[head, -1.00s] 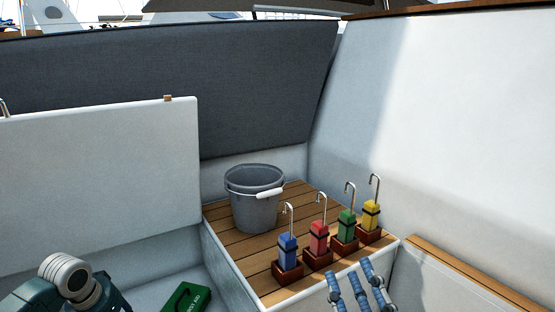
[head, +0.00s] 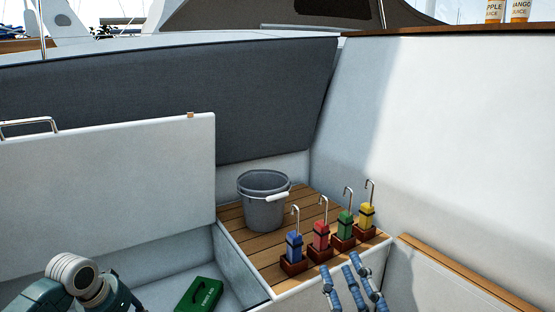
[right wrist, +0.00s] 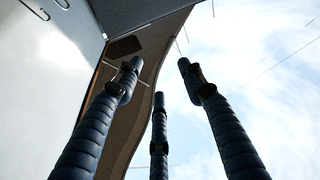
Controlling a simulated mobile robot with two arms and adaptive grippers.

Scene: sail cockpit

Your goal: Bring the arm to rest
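My right gripper (head: 350,282) is at the lower middle of the head view, in front of the wooden bench. Its blue ribbed fingers point up and are spread apart. In the right wrist view the fingers (right wrist: 158,92) stand apart with nothing between them, against the sky and a canopy. A teal and white part of my arm (head: 82,285) shows at the lower left. My left gripper is not in the head view.
A grey bucket (head: 263,207) and blue (head: 294,246), red (head: 321,235), green (head: 345,223) and yellow (head: 366,214) hooked items in wooden holders stand on the slatted bench (head: 240,240). A green first aid box (head: 200,299) lies below left. Two juice containers (head: 507,11) stand on the upper right ledge.

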